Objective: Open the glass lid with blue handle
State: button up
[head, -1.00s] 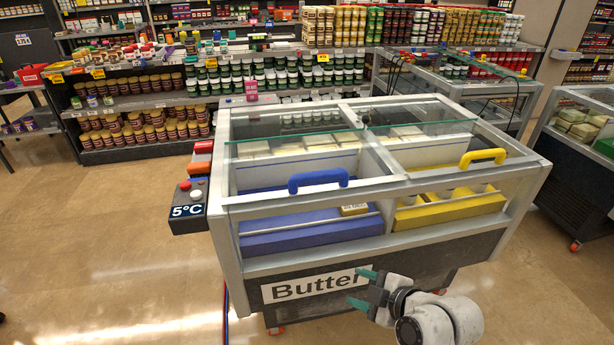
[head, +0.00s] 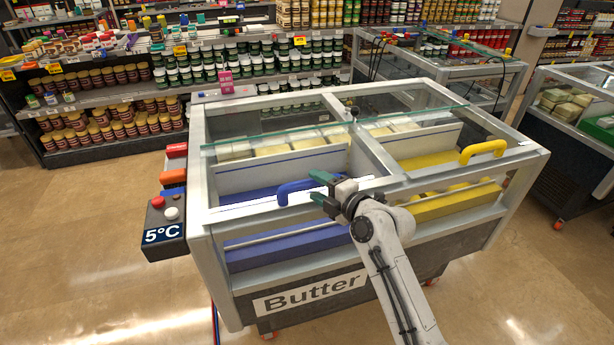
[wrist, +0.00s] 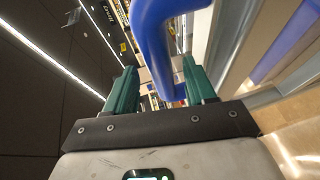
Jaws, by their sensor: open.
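The blue handle (head: 283,191) sits at the front edge of the left glass lid (head: 262,140) of the butter freezer (head: 201,190). The lid lies down over the left compartment. My gripper (head: 319,189) is open at the right end of the blue handle and its fingers point left. In the head view it hides the handle's right end. In the wrist view the blue handle (wrist: 150,28) runs from the top down into the space between the green fingers of my gripper (wrist: 160,83). I cannot tell if they touch.
A yellow handle (head: 483,151) is on the right glass lid. A control box reading 5°C (head: 164,228) juts from the freezer's left side. Stocked shelves (head: 110,88) stand behind, and another freezer (head: 572,120) stands at the right. The floor at front left is clear.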

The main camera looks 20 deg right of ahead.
aim_at(308, 182)
jog(key=shift+p+x, duration=0.5)
jog(key=shift+x, duration=1.75)
grip_shut()
